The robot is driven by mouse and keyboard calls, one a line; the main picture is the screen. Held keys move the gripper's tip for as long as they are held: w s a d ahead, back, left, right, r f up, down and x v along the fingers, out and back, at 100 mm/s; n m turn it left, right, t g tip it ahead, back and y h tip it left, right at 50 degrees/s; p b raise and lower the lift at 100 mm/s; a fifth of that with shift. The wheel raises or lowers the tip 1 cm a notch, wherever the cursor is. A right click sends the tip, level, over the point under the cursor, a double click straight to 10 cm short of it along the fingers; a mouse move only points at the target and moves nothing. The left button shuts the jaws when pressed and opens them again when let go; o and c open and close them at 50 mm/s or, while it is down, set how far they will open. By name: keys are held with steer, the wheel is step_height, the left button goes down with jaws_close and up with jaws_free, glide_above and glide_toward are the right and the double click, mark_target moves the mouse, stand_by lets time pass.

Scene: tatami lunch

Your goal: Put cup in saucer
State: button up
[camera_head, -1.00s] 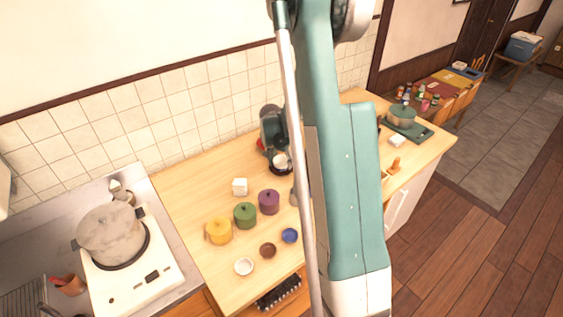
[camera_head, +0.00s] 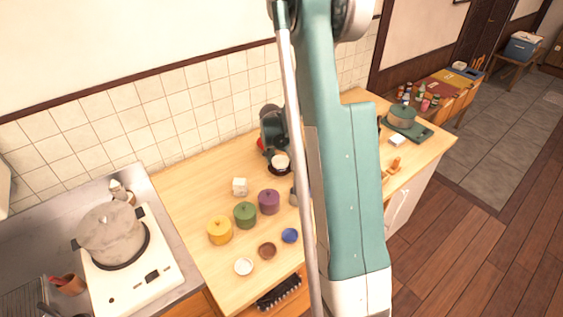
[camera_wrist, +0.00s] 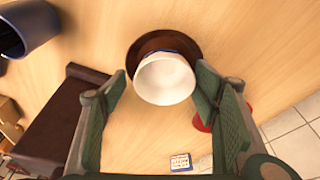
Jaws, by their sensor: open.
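The white cup (camera_wrist: 164,80) is in the middle of the wrist view, its mouth towards the camera. The dark brown round saucer (camera_wrist: 136,50) shows behind and around its upper side. The cup appears to stand on the saucer; the contact is hidden. My gripper (camera_wrist: 160,84) is open, one green finger on each side of the cup, with gaps visible. In the head view, the cup (camera_head: 281,161) and saucer (camera_head: 281,170) are on the wooden counter, left of my arm, with my dark gripper just above and behind them.
A white block (camera_head: 239,187) is left of the cup. A dark brown block (camera_wrist: 62,125) shows left of my gripper.

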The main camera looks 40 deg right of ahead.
mark_target(278, 170)
steer(key=v, duration=1.2)
steer(key=shift+r, duration=0.2)
stand_by(0.7)
steer(key=s+a+r+n+t+y, duration=0.1)
steer(key=s+a+r+n, duration=0.3)
steer(key=a+r, duration=0.45)
steer(key=s+a+r+n+t, duration=0.2)
steer(key=s+a+r, duration=0.45)
steer(key=a, duration=0.35)
steer(key=s+a+r+n+t+y, duration=0.2)
steer(key=s+a+n, duration=0.5)
steer(key=s+a, duration=0.8)
steer(key=s+r, duration=0.1)
steer(key=s, duration=0.2)
steer(key=shift+a+r+t, duration=0.15)
steer(key=shift+r+t, duration=0.1)
steer(key=shift+t, duration=0.15)
steer(key=shift+s, duration=0.15)
